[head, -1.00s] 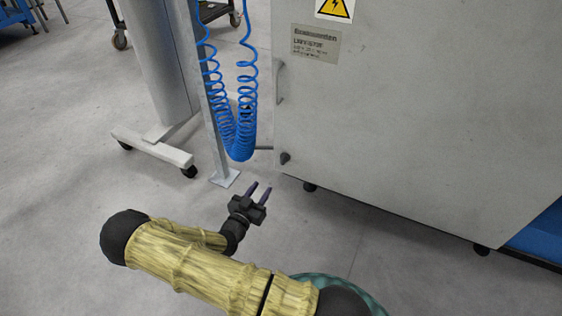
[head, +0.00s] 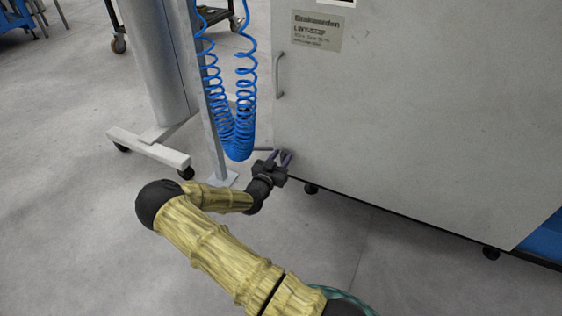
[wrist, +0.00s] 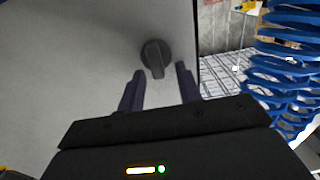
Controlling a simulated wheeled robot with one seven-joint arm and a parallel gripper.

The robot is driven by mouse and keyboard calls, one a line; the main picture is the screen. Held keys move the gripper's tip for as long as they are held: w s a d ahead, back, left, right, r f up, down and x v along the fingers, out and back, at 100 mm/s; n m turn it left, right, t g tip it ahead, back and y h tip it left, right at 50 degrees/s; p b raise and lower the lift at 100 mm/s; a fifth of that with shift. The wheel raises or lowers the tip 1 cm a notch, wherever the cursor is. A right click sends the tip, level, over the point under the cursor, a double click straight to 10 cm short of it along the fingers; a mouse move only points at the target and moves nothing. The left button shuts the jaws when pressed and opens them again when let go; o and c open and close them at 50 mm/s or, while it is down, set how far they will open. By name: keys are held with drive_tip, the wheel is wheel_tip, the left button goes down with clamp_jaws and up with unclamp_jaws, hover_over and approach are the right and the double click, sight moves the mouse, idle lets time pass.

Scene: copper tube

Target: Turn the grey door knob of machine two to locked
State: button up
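The grey door knob (wrist: 156,57) is a dark round knob with a bar-shaped grip on the pale grey cabinet door (wrist: 80,60). In the wrist view its grip points down the picture, slightly tilted, toward the gap between my fingers. My gripper (wrist: 159,80) is open, with its two dark fingers apart on either side of the grip's lower end. I cannot tell whether the fingers reach around it. In the head view my gripper (head: 278,156) is at the lower left corner of the cabinet door (head: 400,110) and mostly hides the knob.
A coiled blue hose (head: 240,125) hangs just left of the cabinet, beside a grey post (head: 209,100); the hose also shows at right in the wrist view (wrist: 285,70). A door handle (head: 280,75) is above my gripper. A wheeled stand foot (head: 150,148) is at left.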

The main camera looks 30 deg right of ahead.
drive_tip(key=c, duration=0.6)
drive_tip(key=shift+w+n+p, duration=0.1)
drive_tip(key=shift+n+p, duration=0.25)
drive_tip(key=shift+n, duration=0.15)
drive_tip(key=shift+w+a+n+p, duration=0.15)
drive_tip(key=shift+n+p, duration=0.3)
drive_tip(key=shift+n, duration=0.45)
drive_tip(key=n, duration=0.2)
drive_tip(key=n+p, duration=0.1)
drive_tip(key=n, duration=0.1)
drive_tip(key=shift+w+a+f, duration=0.2)
drive_tip(key=shift+c, duration=0.2)
drive_tip(key=n, duration=0.6)
drive_tip(key=shift+w+a+f+p, duration=0.2)
drive_tip(key=shift+f+p, duration=0.15)
drive_tip(key=shift+f, duration=0.05)
drive_tip(key=n, duration=0.5)
drive_tip(key=shift+f, duration=0.4)
